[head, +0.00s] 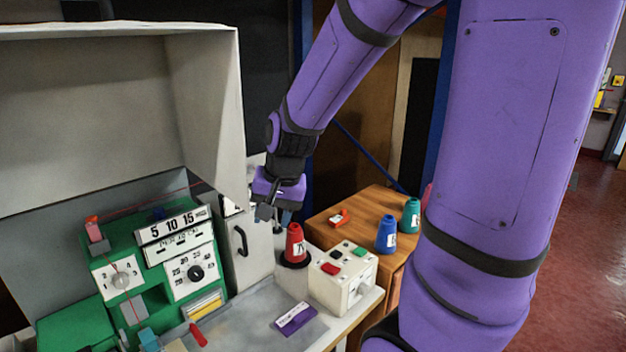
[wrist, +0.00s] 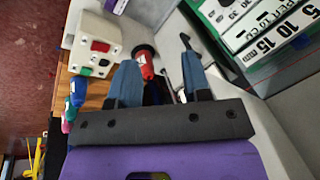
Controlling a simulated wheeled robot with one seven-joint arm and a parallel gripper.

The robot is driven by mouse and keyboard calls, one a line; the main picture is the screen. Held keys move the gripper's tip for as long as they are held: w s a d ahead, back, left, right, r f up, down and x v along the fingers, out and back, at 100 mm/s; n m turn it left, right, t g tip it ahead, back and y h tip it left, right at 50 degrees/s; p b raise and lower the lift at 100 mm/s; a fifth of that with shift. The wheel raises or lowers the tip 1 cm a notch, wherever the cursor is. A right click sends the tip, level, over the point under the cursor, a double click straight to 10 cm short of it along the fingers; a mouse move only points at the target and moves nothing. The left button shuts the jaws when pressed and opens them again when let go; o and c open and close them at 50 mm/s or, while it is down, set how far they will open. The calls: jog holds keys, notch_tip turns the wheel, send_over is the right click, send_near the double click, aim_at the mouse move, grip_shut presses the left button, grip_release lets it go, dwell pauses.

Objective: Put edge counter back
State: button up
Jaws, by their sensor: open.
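I cannot tell for certain which thing is the edge counter. A green machine (head: 140,275) with white number panels and a dial stands at the left; its 5-10-15 panel (wrist: 270,40) shows in the wrist view. A white box (head: 342,278) with coloured buttons sits on the bench, also at upper left in the wrist view (wrist: 95,42). A small orange-red item (head: 340,217) lies on the wooden cabinet. My gripper (head: 276,215) is open and empty, above and left of a red thread cone (head: 295,245). The cone shows beyond the blue fingers in the wrist view (wrist: 145,65).
A purple labelled piece (head: 296,318) lies on the grey bench (head: 250,325). Blue (head: 386,235) and teal (head: 411,215) cones stand on the wooden cabinet (head: 355,205). A pale door (head: 248,250) with a black handle stands behind the bench. The bench front has free room.

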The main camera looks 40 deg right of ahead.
jog(key=s+a+r+n+t+h, duration=0.1)
jog(key=s+a+r+n+t, duration=0.1)
jog(key=s+r+n, duration=0.6)
jog(key=s+a+r, duration=0.1)
jog(key=s+r, duration=0.4)
jog(key=s, duration=0.2)
jog(key=shift+r, duration=0.25)
